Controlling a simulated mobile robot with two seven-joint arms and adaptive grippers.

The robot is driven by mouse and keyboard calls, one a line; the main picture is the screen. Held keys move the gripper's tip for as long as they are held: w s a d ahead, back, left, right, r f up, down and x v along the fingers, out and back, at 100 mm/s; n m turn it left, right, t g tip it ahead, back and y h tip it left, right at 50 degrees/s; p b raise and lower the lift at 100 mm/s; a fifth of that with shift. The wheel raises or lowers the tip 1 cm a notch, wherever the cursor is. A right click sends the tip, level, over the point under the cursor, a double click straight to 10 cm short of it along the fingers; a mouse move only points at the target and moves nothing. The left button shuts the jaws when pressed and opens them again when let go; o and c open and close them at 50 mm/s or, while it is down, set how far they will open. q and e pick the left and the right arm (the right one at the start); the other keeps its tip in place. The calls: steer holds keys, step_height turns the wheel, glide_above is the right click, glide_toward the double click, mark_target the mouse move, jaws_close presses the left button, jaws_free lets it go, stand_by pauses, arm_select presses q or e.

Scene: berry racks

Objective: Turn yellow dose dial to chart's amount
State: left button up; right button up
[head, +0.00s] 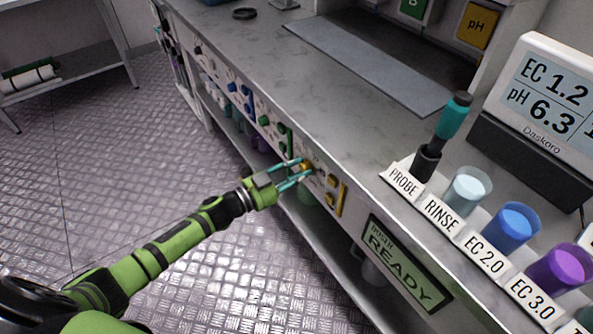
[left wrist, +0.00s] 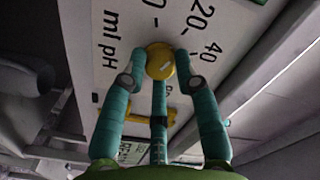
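The yellow dose dial (head: 306,166) is on the bench's front panel. In the left wrist view the round yellow dial (left wrist: 160,62) is at upper middle, on a white plate marked "20", "40" and "ml pH". My left gripper (head: 304,171) reaches it from the left. In the left wrist view its teal fingertips (left wrist: 160,66) are on both sides of the dial and appear to touch it, with another finger below. The dial's pointer setting cannot be read. No dosing chart is readable. My right gripper is not in view.
Blue and green dials (head: 240,92) line the panel to the left; a yellow handle (head: 335,195) is to the right. The doser sign (head: 408,262) reads "READY". The probe (head: 440,135), several cups and a meter (head: 545,90) stand on the bench. The floor at left is clear.

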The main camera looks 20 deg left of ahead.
arm_select(q)
steer(key=o, duration=0.4)
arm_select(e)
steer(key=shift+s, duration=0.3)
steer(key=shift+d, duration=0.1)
arm_select(q)
steer(key=v, duration=1.2)
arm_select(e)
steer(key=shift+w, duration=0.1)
